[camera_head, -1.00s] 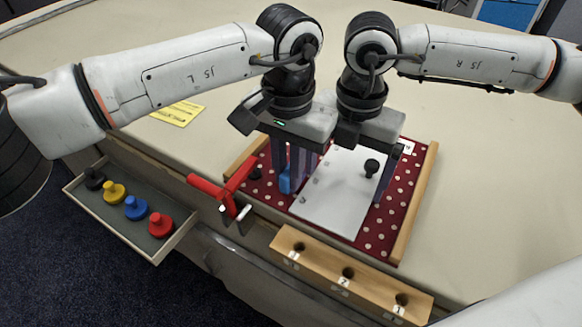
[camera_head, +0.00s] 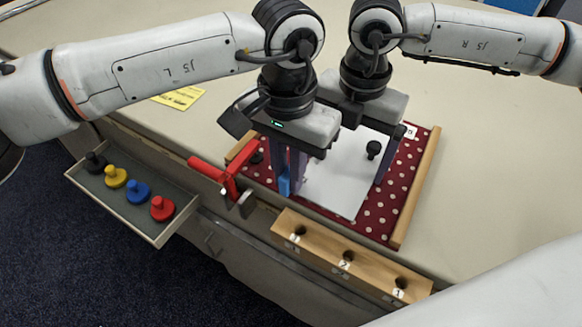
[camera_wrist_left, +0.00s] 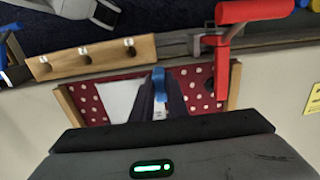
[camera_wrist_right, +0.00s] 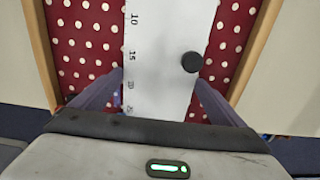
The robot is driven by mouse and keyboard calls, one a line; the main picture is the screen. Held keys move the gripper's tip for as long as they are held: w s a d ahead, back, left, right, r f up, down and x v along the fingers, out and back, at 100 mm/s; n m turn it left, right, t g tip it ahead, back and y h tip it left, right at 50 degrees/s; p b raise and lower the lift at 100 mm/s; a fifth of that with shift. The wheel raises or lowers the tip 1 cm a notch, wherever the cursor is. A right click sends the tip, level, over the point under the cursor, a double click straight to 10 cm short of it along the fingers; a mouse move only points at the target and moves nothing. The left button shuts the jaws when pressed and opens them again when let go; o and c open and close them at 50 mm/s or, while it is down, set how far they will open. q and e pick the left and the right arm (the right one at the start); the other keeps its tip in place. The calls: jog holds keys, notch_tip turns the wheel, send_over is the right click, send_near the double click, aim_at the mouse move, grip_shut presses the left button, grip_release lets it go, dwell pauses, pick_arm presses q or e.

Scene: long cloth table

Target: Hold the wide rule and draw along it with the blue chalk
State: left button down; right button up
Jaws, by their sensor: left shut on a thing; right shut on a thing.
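The wide rule (camera_head: 340,188) is a white plate with a black knob (camera_head: 373,149). It lies on the red dotted board (camera_head: 378,221), and its number scale shows in the right wrist view (camera_wrist_right: 155,95). My right gripper (camera_wrist_right: 158,80) is shut on the rule, one finger at each long side. My left gripper (camera_head: 290,178) is shut on the blue chalk (camera_head: 284,185), upright at the left side of the rule. The chalk also shows between the fingers in the left wrist view (camera_wrist_left: 159,85). Its tip is hidden, so I cannot tell whether it touches the board.
A red clamp (camera_head: 228,180) stands at the table's near edge. Right of it is a wooden block (camera_head: 320,248) with numbered holes. An open drawer (camera_head: 140,222) holds black, yellow, blue and red knobbed pieces. A yellow note (camera_head: 180,97) lies behind. The table right of the board is clear.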

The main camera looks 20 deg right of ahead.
pick_arm(q)
jog(key=shift+s+a, duration=0.45)
jog(key=shift+a, duration=0.4)
jog(key=shift+a, duration=0.1)
jog(key=shift+s+a+f, duration=0.15)
jog(key=shift+s+a, duration=0.45)
jog(key=shift+a, duration=0.15)
jog(key=shift+s+a, duration=0.1)
jog(key=shift+s+a, duration=0.5)
jog(key=shift+a, duration=0.25)
jog(key=shift+a, duration=0.1)
jog(key=shift+s+a+f, duration=0.15)
jog(key=shift+s+a, duration=0.45)
jog(key=shift+a, duration=0.15)
jog(key=shift+s+a, duration=0.55)
jog(key=shift+a, duration=0.25)
